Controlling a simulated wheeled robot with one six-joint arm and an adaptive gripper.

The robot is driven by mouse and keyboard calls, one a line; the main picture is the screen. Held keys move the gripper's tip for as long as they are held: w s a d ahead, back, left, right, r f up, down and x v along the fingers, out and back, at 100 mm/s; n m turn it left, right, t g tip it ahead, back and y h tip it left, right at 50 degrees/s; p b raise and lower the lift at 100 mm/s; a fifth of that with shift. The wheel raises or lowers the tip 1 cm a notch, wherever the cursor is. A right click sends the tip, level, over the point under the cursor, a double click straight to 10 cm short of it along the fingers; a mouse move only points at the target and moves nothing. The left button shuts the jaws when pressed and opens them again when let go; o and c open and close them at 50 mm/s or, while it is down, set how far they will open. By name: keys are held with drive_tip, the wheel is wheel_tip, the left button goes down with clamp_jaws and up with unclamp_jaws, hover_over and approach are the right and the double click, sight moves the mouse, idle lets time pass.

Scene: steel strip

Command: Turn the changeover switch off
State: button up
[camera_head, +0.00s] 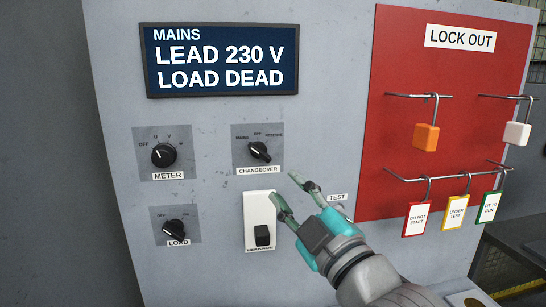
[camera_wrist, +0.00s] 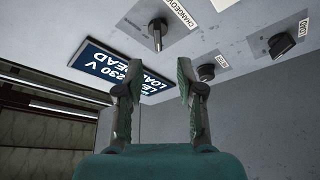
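The changeover switch (camera_head: 260,152) is a black rotary knob on a grey plate, with a label below and position marks above. Its pointer seems to lean up and left, towards the mains mark. In the wrist view the changeover knob (camera_wrist: 157,33) stands out from the panel beyond the fingertips. My gripper (camera_head: 286,189) is in front of the panel, below and right of the knob in the head view. In the wrist view my gripper (camera_wrist: 155,75) is open, with nothing between its fingers, and apart from the knob.
The meter knob (camera_head: 163,155) and load knob (camera_head: 176,229) are to the left. A leakage switch (camera_head: 262,235) is below, partly behind my gripper. A display (camera_head: 220,88) reads mains, lead 230 V, load dead. The red lock-out board (camera_head: 455,125) carries padlocks and tags at right.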

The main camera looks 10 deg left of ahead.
sight(262, 156)
drive_tip(key=x, duration=1.1)
drive_tip(key=shift+r, duration=0.2)
drive_tip(key=shift+s, duration=0.1)
clamp_jaws()
